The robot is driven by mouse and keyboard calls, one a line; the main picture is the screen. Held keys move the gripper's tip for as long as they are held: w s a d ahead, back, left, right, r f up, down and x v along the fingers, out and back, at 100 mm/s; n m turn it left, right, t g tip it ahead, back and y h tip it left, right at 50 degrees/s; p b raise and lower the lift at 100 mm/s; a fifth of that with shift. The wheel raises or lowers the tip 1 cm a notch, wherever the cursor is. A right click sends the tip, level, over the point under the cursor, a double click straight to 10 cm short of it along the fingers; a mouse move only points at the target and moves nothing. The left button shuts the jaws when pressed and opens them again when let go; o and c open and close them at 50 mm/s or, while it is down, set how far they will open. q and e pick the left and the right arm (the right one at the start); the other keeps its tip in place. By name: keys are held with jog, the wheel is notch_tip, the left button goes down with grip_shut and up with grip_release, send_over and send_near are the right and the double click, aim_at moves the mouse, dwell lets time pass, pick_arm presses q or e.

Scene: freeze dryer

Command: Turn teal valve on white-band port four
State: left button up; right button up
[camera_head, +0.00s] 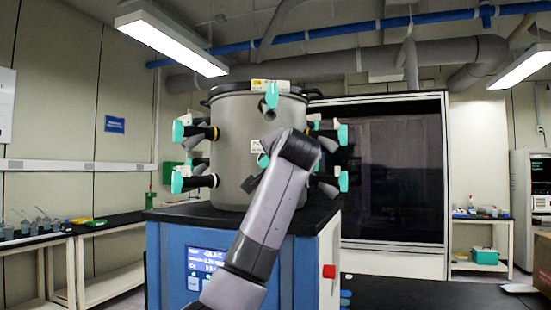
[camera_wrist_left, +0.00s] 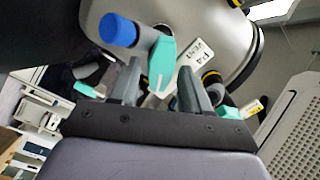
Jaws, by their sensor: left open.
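The grey drum (camera_head: 232,120) carries several ports with teal valves. A small teal valve (camera_head: 263,160) shows on its front below a white label, partly hidden by my left arm. In the left wrist view, a teal valve handle (camera_wrist_left: 162,62) sits beside a label reading "P4 VENT" (camera_wrist_left: 194,61) and a blue cap (camera_wrist_left: 118,30). My left gripper (camera_wrist_left: 158,84) is open, with one finger on each side of this handle; I cannot tell whether either touches it. A white band is not clearly visible. In the head view the fingers are mostly hidden behind the wrist. My right gripper is not in view.
Other teal valves stick out at the drum's left (camera_head: 178,131), right (camera_head: 342,134) and top front (camera_head: 271,95). The drum stands on a blue cabinet (camera_head: 171,262) with a screen and a red knob (camera_head: 329,271). A bench (camera_head: 110,230) stands at left.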

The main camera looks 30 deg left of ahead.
pick_arm(q)
jog(key=b+v, duration=0.2)
jog(key=v, duration=0.5)
jog(key=shift+b, duration=0.4)
